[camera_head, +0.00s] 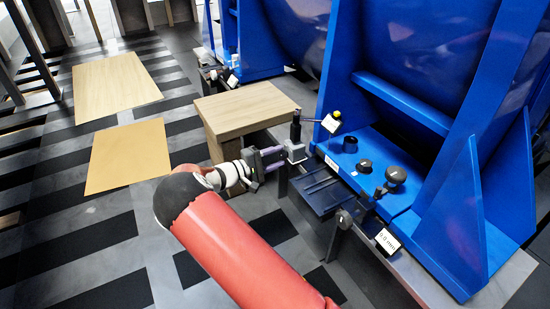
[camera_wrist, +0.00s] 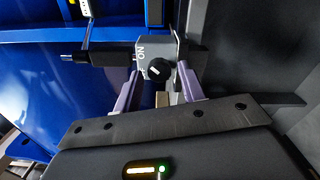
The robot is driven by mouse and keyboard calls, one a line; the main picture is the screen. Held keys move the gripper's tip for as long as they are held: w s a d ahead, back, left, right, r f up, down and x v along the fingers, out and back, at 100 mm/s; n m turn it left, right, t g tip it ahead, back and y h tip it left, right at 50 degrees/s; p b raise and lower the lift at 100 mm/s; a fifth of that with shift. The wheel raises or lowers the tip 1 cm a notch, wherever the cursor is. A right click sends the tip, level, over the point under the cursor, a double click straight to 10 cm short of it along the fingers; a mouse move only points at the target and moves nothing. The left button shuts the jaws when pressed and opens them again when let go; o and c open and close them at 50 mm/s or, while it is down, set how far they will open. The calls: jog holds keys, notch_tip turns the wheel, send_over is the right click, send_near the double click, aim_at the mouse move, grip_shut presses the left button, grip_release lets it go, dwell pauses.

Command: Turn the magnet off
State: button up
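The magnet is a small grey block (camera_head: 295,152) on the edge of the blue machine's bench, with a black post (camera_head: 296,128) rising from it. In the wrist view its grey face (camera_wrist: 142,50) carries the letters ON and a round black knob (camera_wrist: 157,70) with a white mark. Another label beside the knob is mostly hidden. My gripper (camera_head: 277,158) is right in front of the magnet. In the wrist view my gripper's purple fingers (camera_wrist: 160,80) are apart, one on each side of the knob; I cannot tell whether they touch it.
A thin arm with a yellow-tipped gauge (camera_head: 332,121) extends from the post. A wooden-topped table (camera_head: 243,108) stands close behind my gripper. To the right are a dark slotted plate (camera_head: 325,190), black knobs (camera_head: 396,175) and a small display (camera_head: 388,241).

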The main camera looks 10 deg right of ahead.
jog(key=shift+o, duration=0.6)
jog(key=v, duration=0.7)
jog(key=shift+a+p, duration=0.35)
jog(key=shift+p, duration=0.05)
jog(key=shift+s, duration=0.1)
jog(key=s+d+r+m+g+y+p, duration=0.55)
jog(key=s+d+r+y, duration=0.45)
jog(key=s+r, duration=0.4)
jog(key=s+r+t+y+p, duration=0.2)
jog(key=s+r+y+p, duration=0.1)
jog(key=s+r, duration=0.5)
jog(key=s+a+r+t+y+p, duration=0.1)
jog(key=s+r+t+y+p, duration=0.2)
jog(key=s+r, duration=0.6)
jog(key=s+m+y, duration=0.1)
jog(key=s, duration=0.3)
jog(key=shift+s+a, duration=0.2)
